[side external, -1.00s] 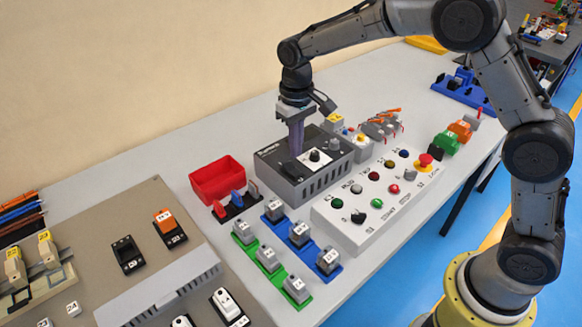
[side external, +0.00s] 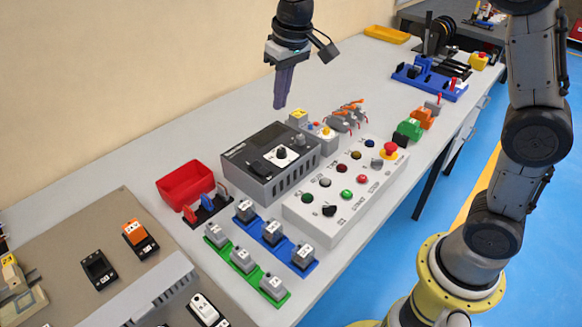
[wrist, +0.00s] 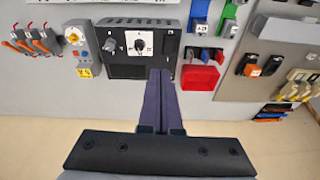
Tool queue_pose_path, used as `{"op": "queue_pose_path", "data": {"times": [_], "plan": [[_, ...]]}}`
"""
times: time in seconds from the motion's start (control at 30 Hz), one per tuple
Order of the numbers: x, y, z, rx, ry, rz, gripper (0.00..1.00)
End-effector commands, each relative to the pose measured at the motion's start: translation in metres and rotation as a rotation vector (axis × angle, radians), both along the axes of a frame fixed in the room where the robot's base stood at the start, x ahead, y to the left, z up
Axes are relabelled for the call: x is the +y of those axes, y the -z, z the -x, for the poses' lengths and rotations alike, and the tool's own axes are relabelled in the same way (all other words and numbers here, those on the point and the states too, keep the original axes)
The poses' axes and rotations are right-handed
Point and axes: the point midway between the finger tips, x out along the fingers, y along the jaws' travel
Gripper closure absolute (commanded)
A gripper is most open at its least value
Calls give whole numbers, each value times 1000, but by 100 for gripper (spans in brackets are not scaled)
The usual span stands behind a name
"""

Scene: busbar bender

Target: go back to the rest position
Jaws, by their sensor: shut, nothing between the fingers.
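My gripper (side external: 281,104) hangs in the air above the back of the grey table, with its long purple fingers together and nothing between them. In the side external view it is above and behind the dark grey control box (side external: 270,160), clear of it. In the wrist view the shut fingers (wrist: 160,75) point toward the lower edge of that box (wrist: 138,47). The box has a black knob on a white plate (side external: 283,155).
A red bin (side external: 186,184) stands left of the box. A white button panel (side external: 330,207) with a red emergency button (side external: 389,149) is in front. Blue (side external: 272,242) and green (side external: 241,268) rails carry grey blocks. A beige panel (side external: 75,235) lies left. The space around my gripper is free.

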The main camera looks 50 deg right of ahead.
Motion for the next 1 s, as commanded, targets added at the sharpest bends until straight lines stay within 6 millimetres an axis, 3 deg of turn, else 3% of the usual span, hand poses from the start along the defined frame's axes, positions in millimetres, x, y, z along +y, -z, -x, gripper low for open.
{"op": "queue_pose_path", "data": {"times": [0.03,0.2,0.37,0.53,0.7,0.9,1.0], "plan": [[-7,-18,18,-37,8,-4,100],[-24,-55,79,-134,22,-7,100],[-37,-67,141,-219,28,-4,100],[-47,-55,206,-294,23,7,100],[-50,-22,255,-329,4,22,100],[-50,11,273,-294,-26,33,100],[-50,11,272,-302,-40,38,100]]}}
